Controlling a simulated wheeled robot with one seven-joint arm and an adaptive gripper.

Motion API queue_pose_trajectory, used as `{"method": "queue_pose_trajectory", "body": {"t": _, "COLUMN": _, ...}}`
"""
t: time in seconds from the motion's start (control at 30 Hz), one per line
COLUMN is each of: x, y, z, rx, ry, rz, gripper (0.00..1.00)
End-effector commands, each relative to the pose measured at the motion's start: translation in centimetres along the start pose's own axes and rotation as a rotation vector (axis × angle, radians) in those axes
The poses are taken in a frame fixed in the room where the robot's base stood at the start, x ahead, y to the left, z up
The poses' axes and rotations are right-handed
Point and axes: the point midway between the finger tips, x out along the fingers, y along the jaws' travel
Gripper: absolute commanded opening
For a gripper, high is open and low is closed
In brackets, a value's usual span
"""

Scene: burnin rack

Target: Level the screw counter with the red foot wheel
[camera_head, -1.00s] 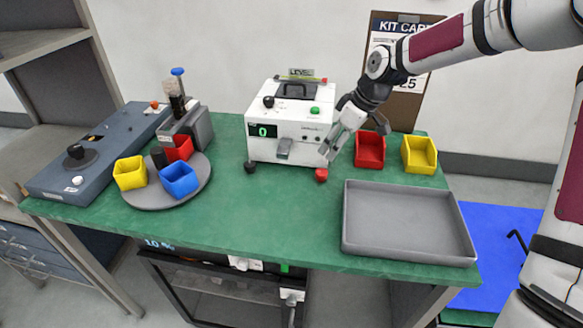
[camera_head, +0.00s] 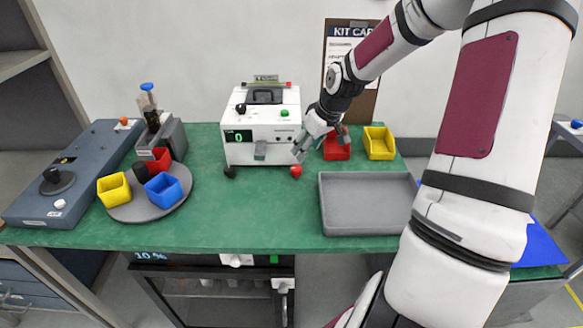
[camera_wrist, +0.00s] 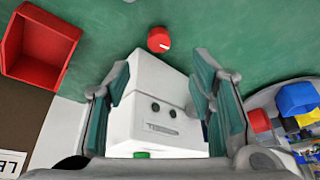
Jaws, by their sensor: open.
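The screw counter (camera_head: 262,125) is a white box on the green bench, with a dark display reading 0 and a level strip (camera_head: 266,84) on top. The red foot wheel (camera_head: 296,171) is at its front right corner, and a dark foot (camera_head: 230,172) is at its front left. My gripper (camera_head: 304,152) is open and empty at the counter's right front, just above the red wheel. In the wrist view the red wheel (camera_wrist: 159,39), with a white mark, lies beyond the fingertips, apart from them. The counter's white body (camera_wrist: 155,110) shows between the fingers.
A red bin (camera_head: 337,148) and a yellow bin (camera_head: 379,143) stand right of the counter, the red one close to my gripper. A grey tray (camera_head: 345,228) lies in front of them. A round turntable (camera_head: 180,205) with small bins is at left. The bench's middle front is clear.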

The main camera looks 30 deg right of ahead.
Motion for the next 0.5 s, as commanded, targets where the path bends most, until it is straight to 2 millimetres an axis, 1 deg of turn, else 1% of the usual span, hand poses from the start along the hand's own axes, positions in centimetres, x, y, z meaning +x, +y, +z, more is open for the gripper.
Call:
{"method": "queue_pose_trajectory", "body": {"t": 0.03, "x": 1.4, "y": -0.1, "z": -0.1, "rx": -0.003, "ry": -0.002, "rz": -0.004, "gripper": 0.49}}
{"method": "queue_pose_trajectory", "body": {"t": 0.2, "x": 4.8, "y": -0.2, "z": -0.1, "rx": -0.004, "ry": -0.002, "rz": -0.004, "gripper": 0.49}}
{"method": "queue_pose_trajectory", "body": {"t": 0.4, "x": 8.2, "y": -0.2, "z": 0.0, "rx": -0.004, "ry": -0.003, "rz": -0.003, "gripper": 0.49}}
{"method": "queue_pose_trajectory", "body": {"t": 0.5, "x": 9.3, "y": -0.1, "z": -0.1, "rx": -0.004, "ry": -0.001, "rz": -0.002, "gripper": 0.49}}
